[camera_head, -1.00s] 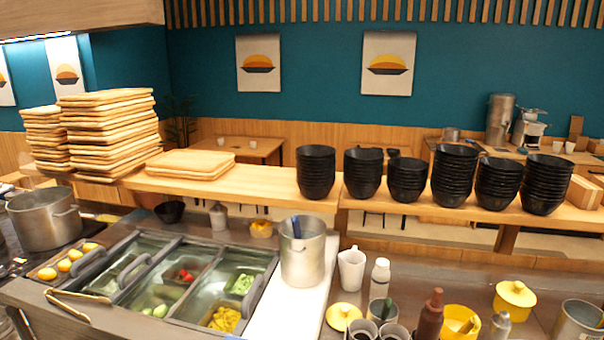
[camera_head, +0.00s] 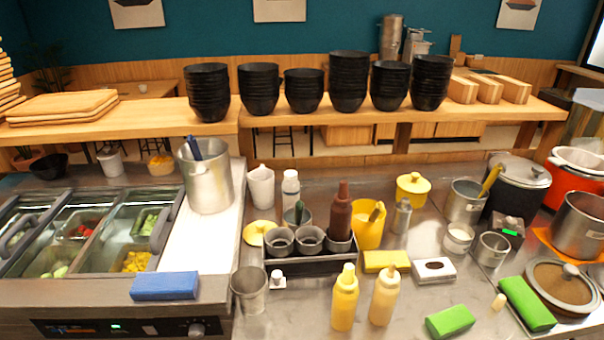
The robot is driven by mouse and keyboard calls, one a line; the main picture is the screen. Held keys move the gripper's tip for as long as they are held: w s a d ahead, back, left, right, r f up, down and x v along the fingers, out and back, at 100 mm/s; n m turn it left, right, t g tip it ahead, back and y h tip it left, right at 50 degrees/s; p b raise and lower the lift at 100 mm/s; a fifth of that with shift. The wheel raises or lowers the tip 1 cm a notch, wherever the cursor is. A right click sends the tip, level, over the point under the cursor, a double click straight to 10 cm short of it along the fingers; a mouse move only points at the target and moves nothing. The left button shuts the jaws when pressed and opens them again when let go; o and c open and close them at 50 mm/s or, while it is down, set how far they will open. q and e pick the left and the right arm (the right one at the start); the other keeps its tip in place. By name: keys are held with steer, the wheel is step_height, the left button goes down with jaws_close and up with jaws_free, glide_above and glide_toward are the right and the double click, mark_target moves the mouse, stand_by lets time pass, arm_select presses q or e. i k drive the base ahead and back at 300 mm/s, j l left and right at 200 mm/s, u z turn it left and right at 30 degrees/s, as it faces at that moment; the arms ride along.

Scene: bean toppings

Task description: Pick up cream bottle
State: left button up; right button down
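Two squeeze bottles stand upright side by side at the front of the steel counter. The pale cream-coloured bottle (camera_head: 383,298) is on the right, and a deeper yellow bottle (camera_head: 344,302) is just left of it. Neither of my grippers shows in the head view.
A dark holder (camera_head: 310,262) with grey cups and a brown bottle (camera_head: 341,212) stands behind the yellow bottle. A yellow sponge (camera_head: 386,261), a white box (camera_head: 434,271) and a green sponge (camera_head: 450,321) lie near the pale bottle. A metal cup (camera_head: 248,290) stands to the left.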

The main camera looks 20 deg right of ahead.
mark_target(387, 286)
steer(key=z, duration=1.2)
